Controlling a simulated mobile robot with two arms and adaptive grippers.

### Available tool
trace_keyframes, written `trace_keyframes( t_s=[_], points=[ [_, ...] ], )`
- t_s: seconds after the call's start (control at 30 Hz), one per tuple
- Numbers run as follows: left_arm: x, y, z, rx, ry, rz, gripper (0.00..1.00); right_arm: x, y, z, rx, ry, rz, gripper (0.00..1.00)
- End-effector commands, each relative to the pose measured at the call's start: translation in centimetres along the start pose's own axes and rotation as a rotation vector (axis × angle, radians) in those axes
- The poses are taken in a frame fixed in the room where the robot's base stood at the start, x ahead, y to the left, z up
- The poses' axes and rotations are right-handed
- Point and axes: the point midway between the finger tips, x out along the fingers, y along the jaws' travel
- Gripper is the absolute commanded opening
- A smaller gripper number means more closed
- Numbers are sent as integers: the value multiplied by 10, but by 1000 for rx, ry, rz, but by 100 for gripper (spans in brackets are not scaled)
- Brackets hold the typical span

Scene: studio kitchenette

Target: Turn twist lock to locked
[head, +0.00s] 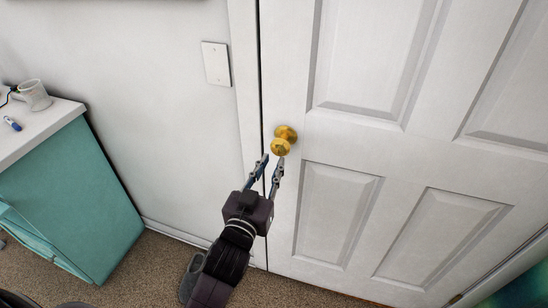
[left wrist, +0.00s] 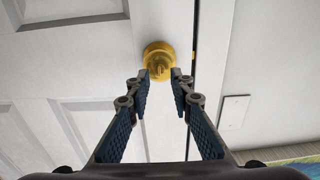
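A round gold knob (head: 284,138) sits near the left edge of a white panelled door (head: 340,150). In the left wrist view the knob (left wrist: 158,62) is ahead, with a raised part on its face; I cannot make out its turn position. No separate twist lock shows. My left gripper (head: 270,162) is open just below and in front of the knob. In the left wrist view its fingertips (left wrist: 159,80) are apart with nothing held, overlapping the knob's lower edge; I cannot tell whether they touch it. My right gripper is not in view.
A white wall plate (head: 216,64) is on the wall left of the door. A teal cabinet (head: 80,200) with a white top and a mug (head: 36,95) stands at the left. Brown carpet (head: 150,275) lies below.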

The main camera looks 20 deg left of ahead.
Motion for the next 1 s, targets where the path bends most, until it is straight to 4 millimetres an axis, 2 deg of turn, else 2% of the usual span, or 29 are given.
trace_keyframes(
  t_s=[0.1, 0.2, 0.53, 0.57, 0.73, 1.0],
  points=[
    [16, 0, -1, 0, 0, 0, 21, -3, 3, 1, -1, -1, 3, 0],
    [24, 0, 0, 0, -1, 0, 21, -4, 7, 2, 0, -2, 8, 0],
    [28, 0, 1, 0, -2, 0, 21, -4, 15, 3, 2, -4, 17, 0],
    [28, 0, 1, 0, -2, 0, 20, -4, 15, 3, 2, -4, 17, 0],
    [28, 0, 1, 0, -1, 0, 1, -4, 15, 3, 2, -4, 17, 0],
    [28, 0, 1, 1, -1, 1, 0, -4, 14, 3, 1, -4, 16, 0]
  ],
)
